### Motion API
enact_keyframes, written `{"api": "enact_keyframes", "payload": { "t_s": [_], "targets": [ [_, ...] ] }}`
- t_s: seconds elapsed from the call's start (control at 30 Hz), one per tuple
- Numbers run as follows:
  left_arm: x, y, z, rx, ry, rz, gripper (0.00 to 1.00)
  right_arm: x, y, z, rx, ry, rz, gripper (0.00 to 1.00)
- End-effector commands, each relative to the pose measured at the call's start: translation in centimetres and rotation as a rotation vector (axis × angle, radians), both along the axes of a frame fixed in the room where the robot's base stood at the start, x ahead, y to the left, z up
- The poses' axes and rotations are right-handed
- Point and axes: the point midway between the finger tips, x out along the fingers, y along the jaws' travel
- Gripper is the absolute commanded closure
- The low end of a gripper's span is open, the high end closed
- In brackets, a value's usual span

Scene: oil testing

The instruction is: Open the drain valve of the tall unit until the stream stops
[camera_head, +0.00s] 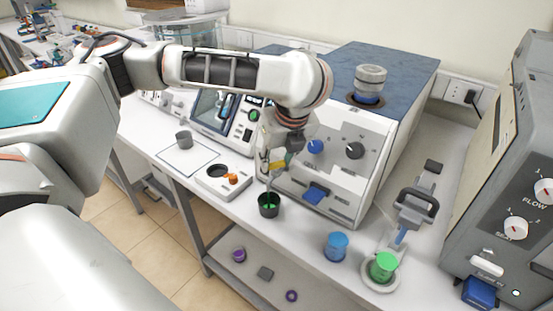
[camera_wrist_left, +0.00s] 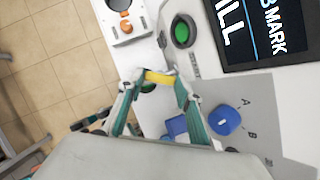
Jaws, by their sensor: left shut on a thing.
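My left gripper (camera_head: 279,162) reaches down to the front of the white unit with the blue top (camera_head: 350,133). It is shut on a yellow valve lever, which shows between the fingertips in the left wrist view (camera_wrist_left: 158,77). In the head view the gripper partly hides the lever. A dark cup (camera_head: 269,211) with green in it stands on the bench just below the gripper. My right gripper is not in view.
The unit's front has a blue knob (camera_head: 315,146) and a black knob (camera_head: 355,150). A blue jar (camera_head: 336,246) and a green jar (camera_head: 384,266) stand to the right. A small white stand with an orange knob (camera_head: 233,179) is left of the cup. A grey machine (camera_head: 515,170) is at far right.

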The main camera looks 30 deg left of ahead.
Motion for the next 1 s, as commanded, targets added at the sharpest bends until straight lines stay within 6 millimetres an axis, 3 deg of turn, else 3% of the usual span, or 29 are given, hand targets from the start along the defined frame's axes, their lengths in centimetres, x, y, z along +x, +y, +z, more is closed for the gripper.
{"api": "enact_keyframes", "payload": {
  "t_s": [0.5,1.0],
  "targets": [
    [0.44,-0.17,0.11,-0.001,-0.004,0.352,0.87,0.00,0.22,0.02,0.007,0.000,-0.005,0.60],
    [0.45,-0.20,0.03,-0.002,-0.002,0.423,0.87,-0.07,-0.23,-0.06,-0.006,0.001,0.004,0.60]
  ]
}}
